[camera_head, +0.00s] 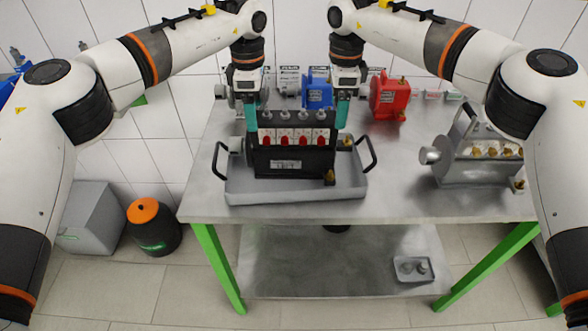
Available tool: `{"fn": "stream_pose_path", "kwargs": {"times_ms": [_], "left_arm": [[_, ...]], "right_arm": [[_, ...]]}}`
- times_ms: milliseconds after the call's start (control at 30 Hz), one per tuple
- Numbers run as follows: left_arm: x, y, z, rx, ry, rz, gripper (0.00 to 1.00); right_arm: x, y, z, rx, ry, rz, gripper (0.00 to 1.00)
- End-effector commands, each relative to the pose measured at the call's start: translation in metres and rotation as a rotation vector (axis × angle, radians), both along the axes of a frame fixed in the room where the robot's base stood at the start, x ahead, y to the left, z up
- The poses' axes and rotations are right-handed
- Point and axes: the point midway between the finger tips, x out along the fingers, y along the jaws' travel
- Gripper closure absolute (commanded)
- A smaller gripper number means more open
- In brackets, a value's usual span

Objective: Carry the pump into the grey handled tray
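The pump (292,158) is a black block with red-and-white panels and several round fittings along its top. It is upright, within the outline of the grey handled tray (300,196). I cannot tell whether its base rests on the tray floor or hangs just above it. The tray lies on the table with a black handle at each end. My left gripper (251,122) has its teal fingers at the pump's upper left end. My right gripper (341,118) is at the upper right end. Each gripper's fingers overlap in this view, so their gap is hidden.
The metal table (398,200) has green legs. A red pump (388,97) and a blue unit (317,92) stand behind the tray. A silver pump (478,165) stands at the right. Bare tabletop lies between it and the tray. A small tray (413,275) sits on the lower shelf.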

Motion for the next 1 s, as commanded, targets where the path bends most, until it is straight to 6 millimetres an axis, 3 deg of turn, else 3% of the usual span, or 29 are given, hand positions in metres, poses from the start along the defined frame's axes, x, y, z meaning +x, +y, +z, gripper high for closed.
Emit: {"fn": "stream_pose_path", "kwargs": {"times_ms": [333, 467, 800, 1000], "left_arm": [[0.000, 0.000, 0.002, 0.000, -0.001, 0.000, 0.14], [0.000, 0.000, 0.013, 0.000, -0.003, 0.000, 0.14], [-0.001, -0.001, 0.084, -0.001, -0.004, 0.000, 0.14], [-0.001, -0.001, 0.113, 0.000, -0.003, -0.001, 0.14]], "right_arm": [[0.000, 0.000, 0.001, 0.000, 0.000, 0.000, 0.15], [0.000, 0.000, 0.001, -0.001, 0.000, 0.000, 0.15], [0.000, 0.000, 0.001, -0.001, 0.000, 0.000, 0.15], [0.000, 0.000, 0.001, -0.001, 0.000, 0.000, 0.15]]}}
